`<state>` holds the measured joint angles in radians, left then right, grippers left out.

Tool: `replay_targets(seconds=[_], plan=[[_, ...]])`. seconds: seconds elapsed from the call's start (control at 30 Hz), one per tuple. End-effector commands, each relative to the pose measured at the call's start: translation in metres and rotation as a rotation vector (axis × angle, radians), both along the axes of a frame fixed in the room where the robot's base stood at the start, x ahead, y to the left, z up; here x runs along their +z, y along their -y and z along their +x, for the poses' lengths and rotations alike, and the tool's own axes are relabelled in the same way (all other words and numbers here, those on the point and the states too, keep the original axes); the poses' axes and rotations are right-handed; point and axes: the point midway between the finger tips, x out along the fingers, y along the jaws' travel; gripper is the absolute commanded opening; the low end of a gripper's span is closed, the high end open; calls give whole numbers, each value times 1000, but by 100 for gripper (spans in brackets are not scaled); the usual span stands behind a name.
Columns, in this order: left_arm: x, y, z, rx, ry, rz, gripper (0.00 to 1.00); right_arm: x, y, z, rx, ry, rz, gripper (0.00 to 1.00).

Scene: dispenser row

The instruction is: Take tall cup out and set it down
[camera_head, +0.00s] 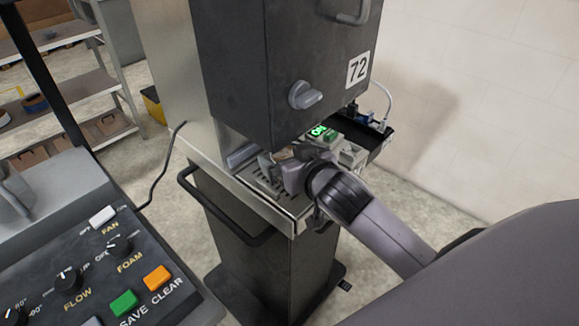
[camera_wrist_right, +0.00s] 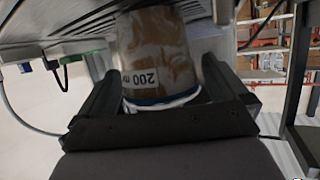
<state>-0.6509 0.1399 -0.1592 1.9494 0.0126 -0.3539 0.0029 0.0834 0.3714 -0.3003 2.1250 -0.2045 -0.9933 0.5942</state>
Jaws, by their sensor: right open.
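The tall cup (camera_wrist_right: 158,50) is brown with a white label reading "200 m" and a blue and white band. In the right wrist view it appears upside down and stands between the fingers of my right gripper (camera_wrist_right: 160,85). The fingers are open, one on each side of the cup, with a gap showing at least on the right. In the head view my right gripper (camera_head: 280,168) is under dispenser 72 (camera_head: 285,75), over its drip grate (camera_head: 268,188). There the cup is mostly hidden by the gripper and the dispenser. My left gripper is not in view.
A control panel (camera_head: 95,265) with knobs and buttons fills the lower left of the head view. A rail handle (camera_head: 225,215) runs along the stand's front. A green-lit switch box (camera_head: 325,135) sits right of the grate. Shelves (camera_head: 75,95) stand at the back left.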

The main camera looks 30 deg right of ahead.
Motion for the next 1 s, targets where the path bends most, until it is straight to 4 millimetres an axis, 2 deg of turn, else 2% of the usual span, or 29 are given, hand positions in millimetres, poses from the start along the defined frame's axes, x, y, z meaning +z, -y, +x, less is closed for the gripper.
replay_targets(seconds=[0.2,0.4,0.77,1.0], plan=[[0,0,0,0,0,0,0,0,0,1,0,0,0,100],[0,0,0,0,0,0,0,0,0,0,0,0,0,38],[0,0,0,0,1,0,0,1,1,2,-1,2,0,38],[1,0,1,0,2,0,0,7,5,10,0,3,1,38]])
